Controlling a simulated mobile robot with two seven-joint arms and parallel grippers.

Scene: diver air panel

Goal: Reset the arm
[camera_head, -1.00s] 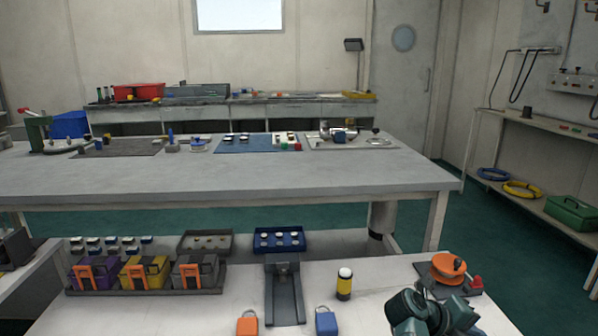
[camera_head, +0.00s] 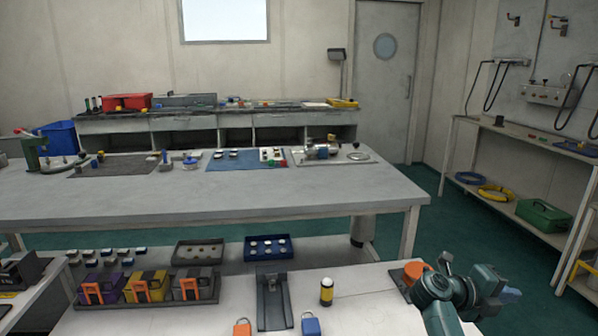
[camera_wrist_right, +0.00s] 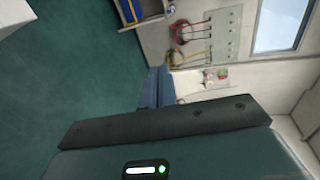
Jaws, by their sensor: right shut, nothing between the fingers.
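My right arm rises from the bottom right of the head view over the right end of the near white bench (camera_head: 370,300). Its teal gripper (camera_head: 488,285) points to the right, shut and empty, beyond the bench's right side. The arm partly hides an orange round part (camera_head: 415,270) on a dark base. In the wrist view, a dark bar and a teal housing with a green light fill the lower part. The wrist camera looks past green floor toward a wall panel (camera_wrist_right: 208,40) with hoses. My left gripper is not in view.
On the near bench are purple (camera_head: 100,288), yellow (camera_head: 147,287) and grey (camera_head: 193,285) units, a dark stand (camera_head: 272,303), a yellow-black cylinder (camera_head: 326,292), and orange (camera_head: 242,328) and blue (camera_head: 311,325) padlocks. A shelf (camera_head: 530,140) stands right across open green floor (camera_head: 480,235).

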